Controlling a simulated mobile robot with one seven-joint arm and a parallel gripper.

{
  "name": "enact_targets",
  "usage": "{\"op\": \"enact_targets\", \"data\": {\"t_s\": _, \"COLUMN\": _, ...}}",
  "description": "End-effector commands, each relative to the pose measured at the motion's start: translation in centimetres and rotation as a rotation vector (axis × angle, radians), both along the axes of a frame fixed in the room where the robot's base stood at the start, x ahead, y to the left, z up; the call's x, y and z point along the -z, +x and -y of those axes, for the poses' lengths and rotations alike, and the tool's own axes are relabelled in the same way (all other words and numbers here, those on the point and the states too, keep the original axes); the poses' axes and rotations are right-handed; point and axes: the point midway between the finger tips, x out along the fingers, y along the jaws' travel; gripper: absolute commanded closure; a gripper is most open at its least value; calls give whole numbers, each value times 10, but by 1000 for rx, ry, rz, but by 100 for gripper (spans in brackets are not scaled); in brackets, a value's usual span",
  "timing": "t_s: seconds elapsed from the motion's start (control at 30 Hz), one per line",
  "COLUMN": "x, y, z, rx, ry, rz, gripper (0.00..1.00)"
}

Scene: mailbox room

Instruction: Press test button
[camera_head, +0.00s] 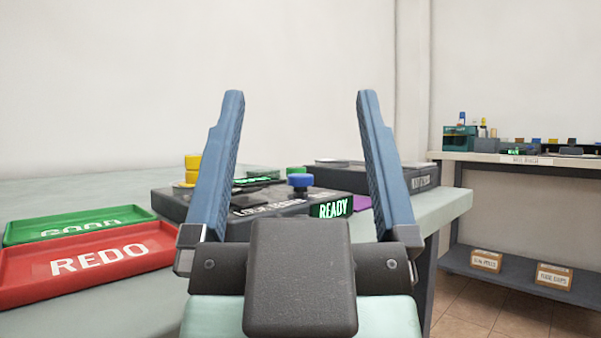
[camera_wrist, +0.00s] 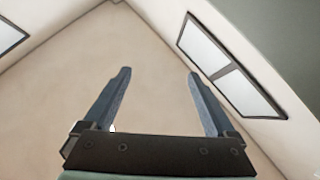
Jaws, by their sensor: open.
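My gripper (camera_head: 300,98) is open and empty, its two blue fingers pointing up in front of the table in the head view. In the wrist view my gripper (camera_wrist: 158,76) shows spread fingers against bare wall and windows. Behind the fingers a dark test station (camera_head: 266,207) sits on the table, with a green-lit READY display (camera_head: 331,208). A blue round knob or button (camera_head: 300,181) stands on its top, apart from my fingers. A small green piece (camera_head: 295,170) shows just behind it. Which of these is the test button I cannot tell. My left finger hides part of the station.
A red REDO tray (camera_head: 70,285) and a green GOOD tray (camera_head: 40,230) lie at the left of the pale table (camera_head: 455,206). Yellow pieces (camera_head: 192,163) stand by the station. Another dark box (camera_head: 350,168) lies behind. A bench (camera_head: 555,168) with items stands at the right.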

Motion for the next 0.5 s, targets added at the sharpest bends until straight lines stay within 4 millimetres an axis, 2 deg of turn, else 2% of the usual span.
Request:
{"op": "enact_targets", "data": {"t_s": 0.07, "x": 0, "y": 0, "z": 0, "rx": 0, "ry": 0, "rz": 0, "gripper": 9}}
{"op": "enact_targets", "data": {"t_s": 0.5, "x": 0, "y": 0, "z": 0, "rx": 0, "ry": 0, "rz": -1, "gripper": 88}}
